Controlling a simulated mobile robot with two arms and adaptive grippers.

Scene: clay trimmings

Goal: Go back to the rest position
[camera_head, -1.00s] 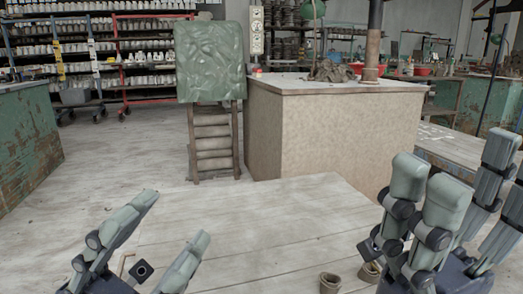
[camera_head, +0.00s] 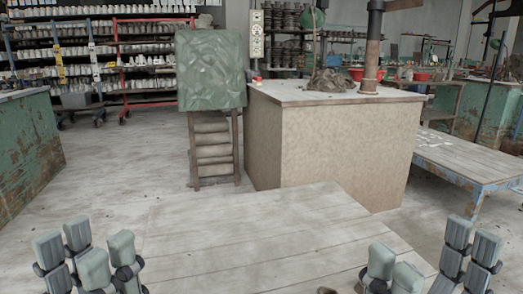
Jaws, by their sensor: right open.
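My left gripper (camera_head: 85,258) is at the lower left, over the near edge of the pale wooden table (camera_head: 240,235). Its fingers stand close together and overlap in the picture, so its opening is unclear. My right gripper (camera_head: 430,258) is at the lower right, beside the table's right edge. Its fingers are spread apart with an empty gap. A small brown piece (camera_head: 327,291) shows at the bottom edge, mostly cut off by the frame. I see nothing held in either gripper.
A tan block-shaped counter (camera_head: 340,150) stands behind the table, with a dark clay heap (camera_head: 333,80) on top. A stand with a green plastic cover (camera_head: 211,70) is left of it. A low bench (camera_head: 470,160) is at right.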

